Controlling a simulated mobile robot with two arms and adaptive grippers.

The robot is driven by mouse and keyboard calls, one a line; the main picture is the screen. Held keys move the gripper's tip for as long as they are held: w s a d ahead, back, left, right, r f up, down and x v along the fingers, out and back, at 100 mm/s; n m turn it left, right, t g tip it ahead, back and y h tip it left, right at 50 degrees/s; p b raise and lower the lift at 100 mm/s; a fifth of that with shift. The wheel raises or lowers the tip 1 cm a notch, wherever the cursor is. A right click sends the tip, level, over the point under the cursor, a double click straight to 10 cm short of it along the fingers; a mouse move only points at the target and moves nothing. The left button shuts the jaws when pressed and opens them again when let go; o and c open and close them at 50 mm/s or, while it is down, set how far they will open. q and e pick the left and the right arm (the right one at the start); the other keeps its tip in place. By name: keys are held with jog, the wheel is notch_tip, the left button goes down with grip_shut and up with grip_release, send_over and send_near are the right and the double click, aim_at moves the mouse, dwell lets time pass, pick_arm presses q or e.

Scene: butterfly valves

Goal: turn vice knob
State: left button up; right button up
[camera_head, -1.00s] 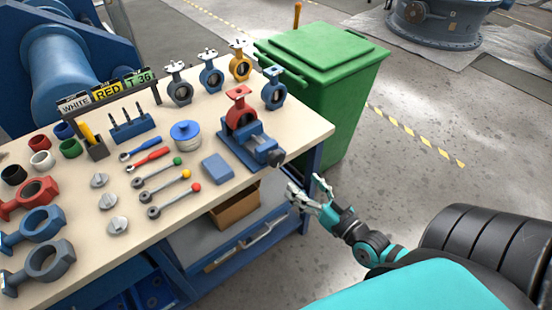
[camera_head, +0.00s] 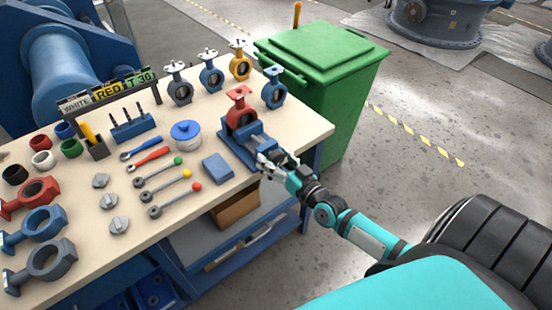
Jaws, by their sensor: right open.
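A blue vice (camera_head: 238,148) stands near the right end of the workbench. A red butterfly valve body (camera_head: 240,112) sits upright in it. My right gripper (camera_head: 268,163) is open at the vice's front end, at the place of its dark knob. The fingers and the hand cover the knob, so I cannot tell whether they touch it. My left gripper is not in view.
The workbench (camera_head: 290,127) holds several valves at the back, a blue-lidded pot (camera_head: 186,133), a blue block (camera_head: 218,168) and several tools left of the vice. A green bin (camera_head: 335,75) stands close behind the bench's right end.

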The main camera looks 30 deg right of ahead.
jog(key=c, duration=1.2)
jog(key=shift+m, duration=0.5)
jog(key=o, duration=1.2)
jog(key=s, duration=1.2)
jog(key=shift+d, duration=0.45)
